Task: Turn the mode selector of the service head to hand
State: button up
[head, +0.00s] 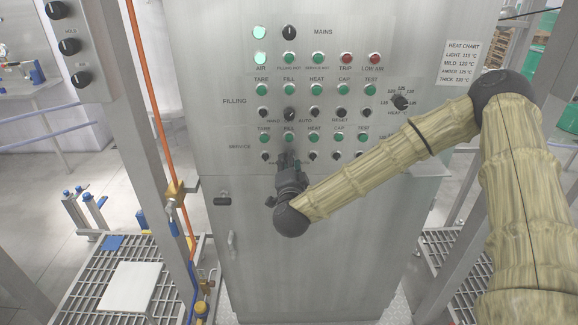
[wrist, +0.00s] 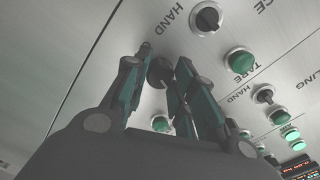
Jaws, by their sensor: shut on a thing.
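The grey control panel (head: 300,185) carries a FILLING row and a SERVICE row of lamps and black knobs. My gripper (head: 288,158) is at the SERVICE row, in the second column from the left, and covers the knob there. In the wrist view my gripper (wrist: 163,62) has its two fingers on either side of a dark round selector knob (wrist: 159,74), shut on it. A HAND label (wrist: 172,20) is printed near that knob. The way the held knob points cannot be told, as the fingers hide part of it.
The FILLING selector (head: 290,114) sits above, between HAND and AUTO labels. Other SERVICE knobs (head: 313,156) and green lamps (head: 314,138) are close beside my gripper. A steel post with an orange hose (head: 150,90) stands left of the panel.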

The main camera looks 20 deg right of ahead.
jog(key=shift+n+b, duration=1.65)
jog(key=shift+n, duration=5.75)
jog(key=shift+f, duration=0.1)
jog(key=o, duration=1.1)
jog(key=shift+c, duration=0.2)
jog(key=v, duration=1.2)
